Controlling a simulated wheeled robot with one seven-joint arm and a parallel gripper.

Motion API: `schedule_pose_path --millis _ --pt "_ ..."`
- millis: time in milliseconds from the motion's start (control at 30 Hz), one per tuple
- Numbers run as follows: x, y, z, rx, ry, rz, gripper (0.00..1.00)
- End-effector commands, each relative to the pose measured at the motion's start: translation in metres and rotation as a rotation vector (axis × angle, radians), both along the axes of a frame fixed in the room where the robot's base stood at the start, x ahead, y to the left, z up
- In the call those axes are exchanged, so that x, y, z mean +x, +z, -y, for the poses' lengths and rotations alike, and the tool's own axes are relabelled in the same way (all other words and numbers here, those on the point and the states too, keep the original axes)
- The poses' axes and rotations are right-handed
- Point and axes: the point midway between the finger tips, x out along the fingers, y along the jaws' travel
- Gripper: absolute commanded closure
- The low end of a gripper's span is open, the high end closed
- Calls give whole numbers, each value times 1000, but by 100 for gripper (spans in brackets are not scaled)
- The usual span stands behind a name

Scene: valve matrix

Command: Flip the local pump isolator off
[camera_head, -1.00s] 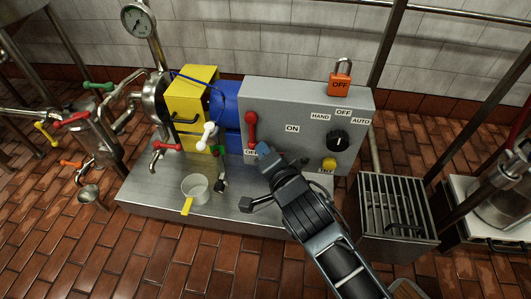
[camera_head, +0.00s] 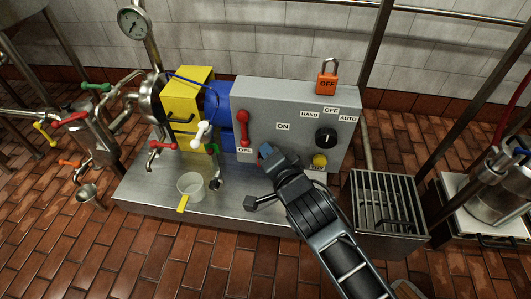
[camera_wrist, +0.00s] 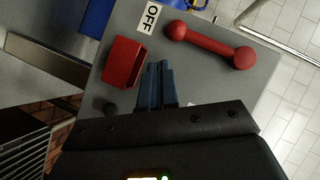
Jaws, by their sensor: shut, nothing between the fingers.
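The isolator is a red lever (camera_head: 243,129) on the front of the grey control box (camera_head: 262,95). It stands upright, its lower end just above an OFF label (camera_head: 245,150); an ON label (camera_head: 283,127) is to its right. My gripper (camera_head: 265,153) is shut and empty, low in front of the box, to the right of the lever's lower end. In the wrist view the blue fingers (camera_wrist: 157,85) lie together, apart from the red lever (camera_wrist: 210,45). The OFF label (camera_wrist: 149,18) shows beyond the fingertips. Fingertip contact with the panel cannot be told.
A red block (camera_wrist: 124,62) is close beside the fingers in the wrist view. An orange padlock (camera_head: 327,78) stands on the box. A black selector knob (camera_head: 326,138) and yellow button (camera_head: 320,160) are right of my gripper. A white-handled valve (camera_head: 202,134) is left.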

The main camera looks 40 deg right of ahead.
Motion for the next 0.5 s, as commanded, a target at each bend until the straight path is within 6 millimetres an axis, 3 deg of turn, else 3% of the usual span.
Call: schedule_pose_path --millis 67,500 --pt "1 7 5 1 -1 3 100" --pt "-67 13 -9 2 -1 2 100"
